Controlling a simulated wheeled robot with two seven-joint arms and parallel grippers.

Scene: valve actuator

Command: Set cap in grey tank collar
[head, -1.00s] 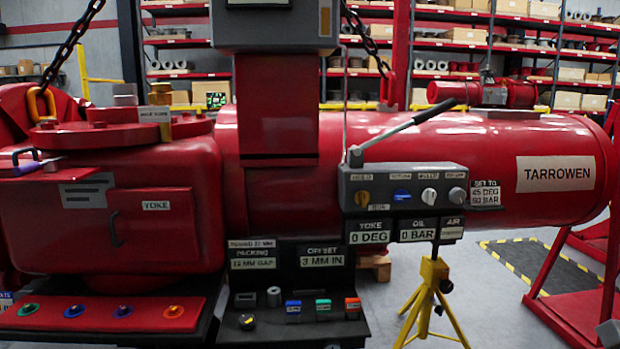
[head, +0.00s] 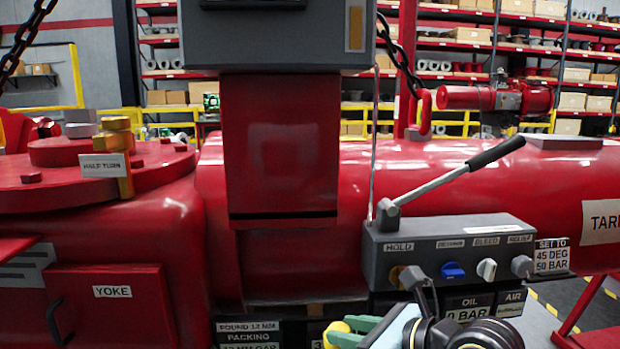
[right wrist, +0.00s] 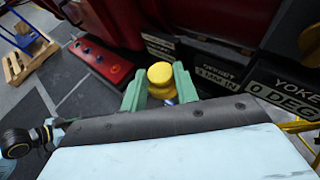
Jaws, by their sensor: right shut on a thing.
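My right gripper (head: 352,328) has come in at the bottom of the head view. Its green fingers are shut on a yellow cap (head: 339,333), held in front of the dark label panel. In the right wrist view the cap (right wrist: 160,74) shows as stacked round yellow parts between the green jaws (right wrist: 158,88). A grey box (head: 275,42), likely the grey tank, stands on a red column at the top of the head view, well above the cap. Its top is cut off and I cannot make out a collar. My left gripper is not in view.
The grey valve panel (head: 455,250) with knobs and a long lever (head: 455,180) juts out just above my right gripper. A chain (head: 402,55) hangs right of the grey box. The red tray (right wrist: 103,62) with coloured buttons shows in the right wrist view.

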